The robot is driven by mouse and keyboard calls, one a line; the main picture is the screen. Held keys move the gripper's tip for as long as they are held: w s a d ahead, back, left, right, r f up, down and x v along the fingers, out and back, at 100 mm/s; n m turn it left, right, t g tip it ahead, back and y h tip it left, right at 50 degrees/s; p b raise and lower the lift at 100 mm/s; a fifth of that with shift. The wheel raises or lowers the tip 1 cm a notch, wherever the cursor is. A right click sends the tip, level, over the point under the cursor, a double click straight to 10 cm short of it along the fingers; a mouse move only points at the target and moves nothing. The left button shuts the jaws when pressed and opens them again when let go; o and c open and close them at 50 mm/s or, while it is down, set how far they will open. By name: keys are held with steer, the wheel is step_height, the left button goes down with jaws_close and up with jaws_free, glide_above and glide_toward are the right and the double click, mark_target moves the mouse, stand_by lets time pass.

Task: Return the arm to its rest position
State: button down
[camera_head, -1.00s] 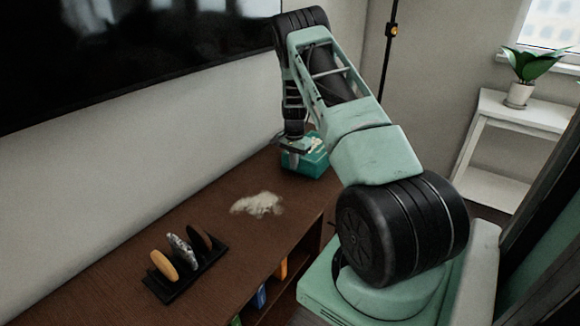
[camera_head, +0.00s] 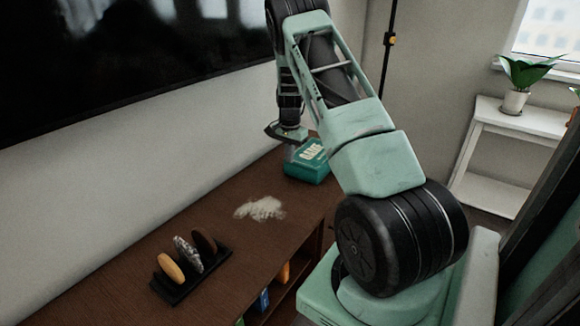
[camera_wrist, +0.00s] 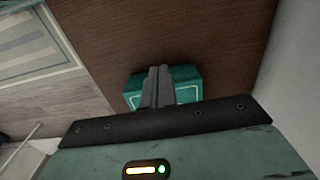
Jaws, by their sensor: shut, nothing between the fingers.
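My arm (camera_head: 355,125) reaches up and over the brown cabinet top, with its far end bent downward. My gripper (camera_head: 290,147) hangs above the back end of the cabinet, over a teal box with pale lettering (camera_head: 312,160). In the wrist view my gripper (camera_wrist: 157,75) shows its fingers shut together, with nothing held between them. The teal box shows behind and below the fingers in that view (camera_wrist: 188,78), standing on the brown surface.
The brown cabinet top (camera_head: 215,215) holds a pale powdery pile (camera_head: 260,208) and a black rack (camera_head: 190,278) with three rounded pieces. A dark screen (camera_head: 130,60) hangs on the wall at left. A white side table (camera_head: 520,122) with a potted plant (camera_head: 520,85) stands at right.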

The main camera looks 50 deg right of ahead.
steer(key=shift+r, duration=1.15)
steer(key=shift+a, duration=0.1)
